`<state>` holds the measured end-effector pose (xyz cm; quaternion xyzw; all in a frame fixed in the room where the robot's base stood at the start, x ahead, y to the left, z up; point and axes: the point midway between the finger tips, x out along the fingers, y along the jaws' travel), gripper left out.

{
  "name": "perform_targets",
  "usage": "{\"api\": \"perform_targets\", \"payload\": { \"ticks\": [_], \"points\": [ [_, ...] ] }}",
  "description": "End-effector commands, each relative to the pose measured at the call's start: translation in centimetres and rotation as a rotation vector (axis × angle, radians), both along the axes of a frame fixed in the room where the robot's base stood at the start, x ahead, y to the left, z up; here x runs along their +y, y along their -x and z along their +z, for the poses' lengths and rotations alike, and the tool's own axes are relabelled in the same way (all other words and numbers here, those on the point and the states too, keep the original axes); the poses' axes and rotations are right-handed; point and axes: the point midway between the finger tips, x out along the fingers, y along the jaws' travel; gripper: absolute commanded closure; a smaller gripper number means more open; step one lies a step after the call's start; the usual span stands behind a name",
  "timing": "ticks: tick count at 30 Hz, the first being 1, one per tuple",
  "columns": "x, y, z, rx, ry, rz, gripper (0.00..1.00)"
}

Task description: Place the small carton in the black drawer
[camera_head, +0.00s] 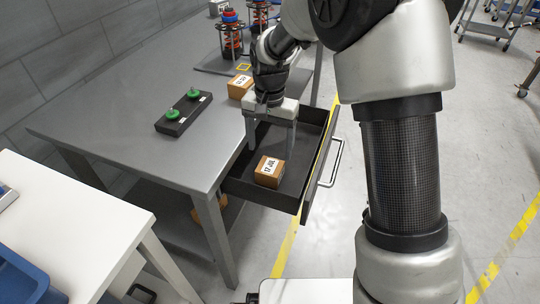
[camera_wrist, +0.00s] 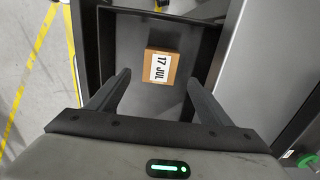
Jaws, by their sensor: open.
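The small carton (camera_head: 270,171) is a brown box with a white label. It lies inside the open black drawer (camera_head: 241,188), near the front left end of its floor. In the wrist view the carton (camera_wrist: 161,67) rests on the floor of the drawer (camera_wrist: 126,32), with its label reading "17 JUL". My gripper (camera_head: 270,146) is above the drawer with its fingers pointing down. In the wrist view my gripper (camera_wrist: 158,80) has its two fingers wide apart, with nothing held between them. The carton lies beyond the fingertips and looks clear of them.
A second brown carton (camera_head: 240,87) stands on the grey table (camera_head: 130,95) behind the drawer. A black block with green knobs (camera_head: 184,114) is also on the table. A white table (camera_head: 75,225) with a blue bin stands at the lower left. The drawer's handle (camera_head: 332,163) sticks out.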

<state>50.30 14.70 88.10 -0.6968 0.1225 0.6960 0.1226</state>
Motion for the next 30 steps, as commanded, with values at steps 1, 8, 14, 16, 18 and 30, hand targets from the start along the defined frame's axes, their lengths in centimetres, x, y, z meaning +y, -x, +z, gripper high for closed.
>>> {"api": "perform_targets", "payload": {
  "ticks": [1,8,14,16,18,30],
  "points": [
    [0.0,-0.1,1.1,-0.002,0.000,0.000,0.27],
    [0.0,0.0,2.8,0.000,0.000,0.000,0.27],
    [-0.6,0.3,4.2,-0.016,-0.004,0.009,0.27],
    [-1.6,1.0,6.2,-0.044,-0.009,0.023,0.27],
    [-3.2,2.3,9.0,-0.084,-0.013,0.049,0.27],
    [-12.5,16.8,19.9,-0.371,0.030,0.249,0.27]
  ]
}}
